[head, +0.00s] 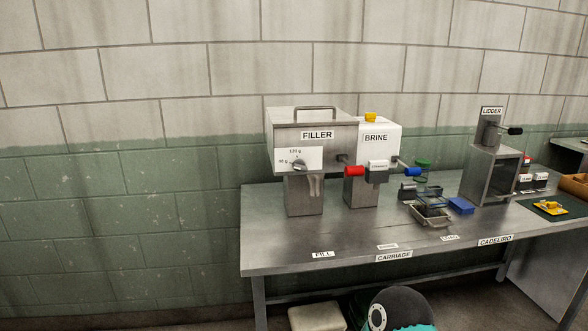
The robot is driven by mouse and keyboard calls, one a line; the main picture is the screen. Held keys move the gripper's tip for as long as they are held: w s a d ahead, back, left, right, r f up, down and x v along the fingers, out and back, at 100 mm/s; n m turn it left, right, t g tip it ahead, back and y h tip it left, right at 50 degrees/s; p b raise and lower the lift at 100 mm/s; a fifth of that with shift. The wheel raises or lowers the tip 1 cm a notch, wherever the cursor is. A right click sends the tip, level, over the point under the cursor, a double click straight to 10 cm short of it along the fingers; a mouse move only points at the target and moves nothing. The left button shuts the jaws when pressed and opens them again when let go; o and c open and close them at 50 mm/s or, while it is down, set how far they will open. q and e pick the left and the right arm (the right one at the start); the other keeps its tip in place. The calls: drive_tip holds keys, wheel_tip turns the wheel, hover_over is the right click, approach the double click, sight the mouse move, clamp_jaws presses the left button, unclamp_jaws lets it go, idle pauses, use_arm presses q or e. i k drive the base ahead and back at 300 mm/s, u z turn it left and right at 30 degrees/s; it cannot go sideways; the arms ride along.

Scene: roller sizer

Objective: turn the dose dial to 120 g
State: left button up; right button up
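The dose dial (299,164) is a small dark knob on a white plate on the front of the steel filler (317,122). The plate carries a "120 g" mark above the knob and another mark, seemingly "90 g", at its left. The knob is too small to tell for sure which mark it points at. Neither gripper shows in the head view, and nothing is seen touching the dial.
The filler stands near the left end of a steel table (345,240). Right of it are the white brine unit (380,152), a red knob (354,171), a blue knob (413,172), a metal tray (430,218) and the lidder (489,170). The table's front left is clear.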

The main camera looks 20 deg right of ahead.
sight(299, 164)
drive_tip(key=i, duration=0.9)
drive_tip(key=z, duration=0.05)
